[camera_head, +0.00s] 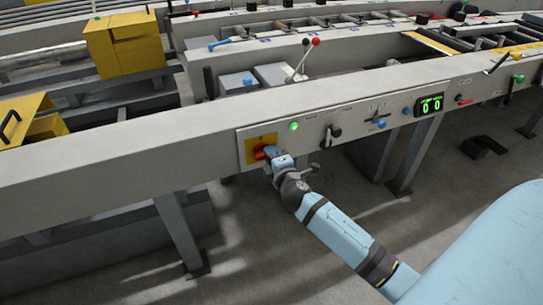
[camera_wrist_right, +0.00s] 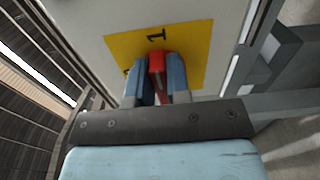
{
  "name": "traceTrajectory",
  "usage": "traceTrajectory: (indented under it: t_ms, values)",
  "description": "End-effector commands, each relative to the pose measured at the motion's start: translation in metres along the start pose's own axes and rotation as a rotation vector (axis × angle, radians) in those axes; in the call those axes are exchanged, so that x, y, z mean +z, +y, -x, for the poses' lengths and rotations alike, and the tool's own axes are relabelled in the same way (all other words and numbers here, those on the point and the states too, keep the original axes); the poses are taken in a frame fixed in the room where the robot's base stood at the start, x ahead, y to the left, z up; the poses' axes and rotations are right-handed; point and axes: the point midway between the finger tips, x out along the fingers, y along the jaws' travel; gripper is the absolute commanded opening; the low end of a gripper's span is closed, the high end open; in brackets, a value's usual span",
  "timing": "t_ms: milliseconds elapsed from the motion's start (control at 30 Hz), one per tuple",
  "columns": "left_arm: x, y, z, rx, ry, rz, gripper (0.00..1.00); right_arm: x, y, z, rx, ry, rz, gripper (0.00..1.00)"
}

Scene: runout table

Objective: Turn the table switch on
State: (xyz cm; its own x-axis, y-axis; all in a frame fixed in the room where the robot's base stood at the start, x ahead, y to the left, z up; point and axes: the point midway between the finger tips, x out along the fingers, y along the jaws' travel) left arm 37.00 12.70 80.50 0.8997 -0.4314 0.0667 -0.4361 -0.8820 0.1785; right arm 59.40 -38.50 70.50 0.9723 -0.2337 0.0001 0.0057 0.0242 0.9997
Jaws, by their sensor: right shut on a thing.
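The table switch is a red rotary knob (camera_head: 261,153) on a yellow plate (camera_head: 250,142), set at the left end of a light panel on the front of the grey runout table (camera_head: 130,168). In the right wrist view the red knob (camera_wrist_right: 157,64) stands between the fingers, in front of the yellow plate (camera_wrist_right: 190,50) with a "1" mark above it. My right gripper (camera_head: 270,154) is shut on the knob, with blue fingers on both sides of it in the wrist view (camera_wrist_right: 158,80). A green lamp (camera_head: 294,126) beside the plate looks lit. My left gripper is not in view.
Right of the switch, the panel carries a black-handled lever (camera_head: 333,131), a blue knob (camera_head: 381,124) and a green "0 0" display (camera_head: 430,105). Table legs (camera_head: 182,235) stand below the beam. The floor in front is mostly clear.

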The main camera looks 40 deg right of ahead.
Motion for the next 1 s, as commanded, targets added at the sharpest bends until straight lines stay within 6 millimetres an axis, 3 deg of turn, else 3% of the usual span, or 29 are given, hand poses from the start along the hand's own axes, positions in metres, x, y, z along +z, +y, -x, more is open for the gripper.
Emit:
traceTrajectory:
  t_ms: [600, 633, 733, 1000]
  values:
    - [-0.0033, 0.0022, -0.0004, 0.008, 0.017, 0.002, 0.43, 0.0003, -0.0007, -0.0001, 0.000, -0.001, -0.043, 0.00]
    - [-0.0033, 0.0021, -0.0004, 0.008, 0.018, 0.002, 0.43, 0.0003, -0.0007, -0.0001, 0.000, -0.001, -0.043, 0.22]
    - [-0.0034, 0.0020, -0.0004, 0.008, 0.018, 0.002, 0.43, 0.0002, -0.0007, -0.0001, 0.000, -0.001, -0.042, 0.43]
    - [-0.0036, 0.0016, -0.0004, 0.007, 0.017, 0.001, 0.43, 0.0000, -0.0008, 0.0007, 0.000, 0.000, -0.041, 0.43]
